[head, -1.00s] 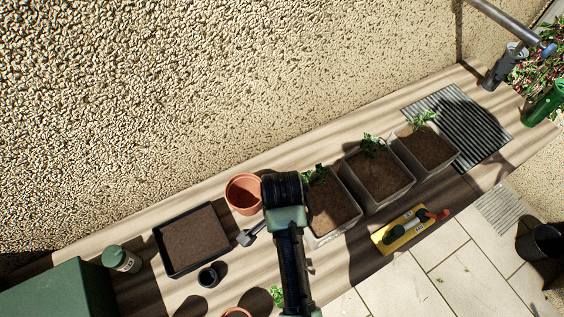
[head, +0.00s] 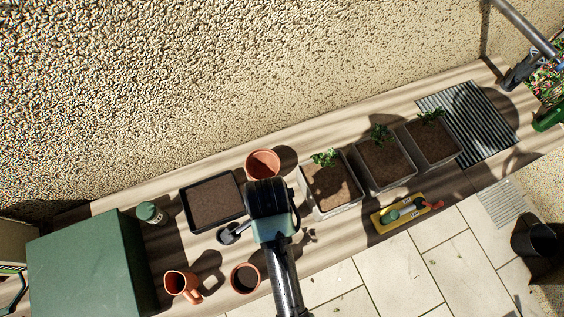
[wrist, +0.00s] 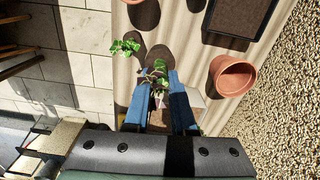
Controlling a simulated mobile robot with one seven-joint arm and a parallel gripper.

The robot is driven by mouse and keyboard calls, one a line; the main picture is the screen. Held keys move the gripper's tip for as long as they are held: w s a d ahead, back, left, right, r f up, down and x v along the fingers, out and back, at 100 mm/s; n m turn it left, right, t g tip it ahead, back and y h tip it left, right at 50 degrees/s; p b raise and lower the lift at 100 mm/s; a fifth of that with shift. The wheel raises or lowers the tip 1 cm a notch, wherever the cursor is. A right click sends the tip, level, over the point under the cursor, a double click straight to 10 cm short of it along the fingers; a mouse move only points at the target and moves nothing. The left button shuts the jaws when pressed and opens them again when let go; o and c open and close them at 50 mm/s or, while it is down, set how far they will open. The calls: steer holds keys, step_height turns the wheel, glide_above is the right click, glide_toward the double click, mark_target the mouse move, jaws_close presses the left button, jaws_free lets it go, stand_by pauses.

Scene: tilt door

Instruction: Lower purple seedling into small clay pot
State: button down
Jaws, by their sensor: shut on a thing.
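My gripper (wrist: 163,103) is shut on a leafy green seedling (wrist: 157,70); no purple shows clearly on it. Its leaves spread beyond the blue fingertips, over the bench. In the head view my arm and gripper hide the seedling. A small clay pot (head: 245,278) with a dark inside stands near the bench's front edge, just left of my arm. In the wrist view only a sliver of terracotta shows at the top edge. Another, empty-looking clay pot (head: 262,163) stands at the wall side; it also shows right of my fingers in the wrist view (wrist: 232,75).
A black soil tray (head: 212,202) lies left of my gripper, with a small dark pot (head: 228,237) in front. A terracotta jug (head: 180,284) and green box (head: 85,265) stand further left. Several planted troughs (head: 332,187) and a yellow tool holder (head: 400,214) are to the right.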

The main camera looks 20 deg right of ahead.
steer(key=s+a+f, duration=0.2)
steer(key=s+a, duration=0.6)
steer(key=a, duration=0.3)
steer(key=shift+a, duration=0.2)
steer(key=shift+f+b, duration=0.1)
steer(key=shift+b, duration=0.2)
step_height(320, 180, down, 7)
steer(key=b, duration=0.4)
stand_by(0.9)
steer(key=shift+f+b, duration=1.65)
steer(key=shift+f, duration=0.9)
stand_by(1.4)
steer(key=c, duration=0.7)
jaws_free()
